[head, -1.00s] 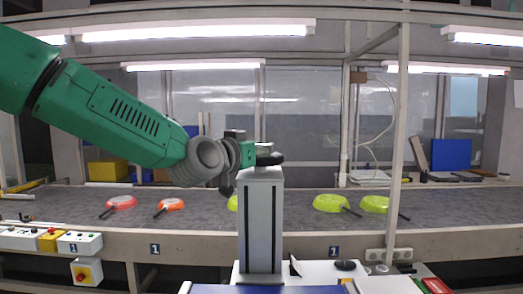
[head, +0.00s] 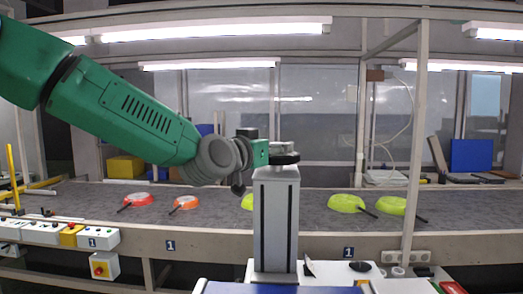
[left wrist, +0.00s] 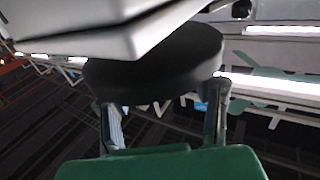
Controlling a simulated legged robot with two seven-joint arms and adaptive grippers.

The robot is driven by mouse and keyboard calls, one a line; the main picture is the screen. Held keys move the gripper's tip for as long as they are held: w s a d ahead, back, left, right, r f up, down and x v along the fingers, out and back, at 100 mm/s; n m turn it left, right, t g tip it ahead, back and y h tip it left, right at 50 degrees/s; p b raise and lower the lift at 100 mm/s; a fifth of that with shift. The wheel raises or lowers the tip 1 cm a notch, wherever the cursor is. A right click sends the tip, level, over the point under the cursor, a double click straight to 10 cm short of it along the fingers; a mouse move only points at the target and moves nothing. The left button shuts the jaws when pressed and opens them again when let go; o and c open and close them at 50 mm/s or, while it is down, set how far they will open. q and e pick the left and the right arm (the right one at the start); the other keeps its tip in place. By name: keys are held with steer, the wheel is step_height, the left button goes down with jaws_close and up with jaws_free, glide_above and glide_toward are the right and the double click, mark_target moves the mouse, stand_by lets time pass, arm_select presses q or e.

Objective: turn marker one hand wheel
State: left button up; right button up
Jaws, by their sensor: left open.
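A dark round hand wheel (head: 284,158) sits on top of a light grey column (head: 277,215) in the head view. My left gripper (head: 262,153) reaches it from the left and is at its edge. In the left wrist view the dark wheel (left wrist: 185,58) lies across the gap between the two fingers of the open left gripper (left wrist: 160,95), one finger on each side. I cannot tell whether either finger touches it. A number 1 plate (head: 170,245) is on the conveyor front left of the column, and another (head: 348,252) is to its right. My right gripper is not in view.
The grey conveyor (head: 320,225) runs behind the column. Control boxes (head: 45,234) stand at left. A vertical post (head: 416,140) is at right.

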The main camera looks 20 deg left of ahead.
arm_select(q)
steer(key=v, duration=1)
steer(key=shift+s+a, duration=0.15)
steer(key=shift+s, duration=0.2)
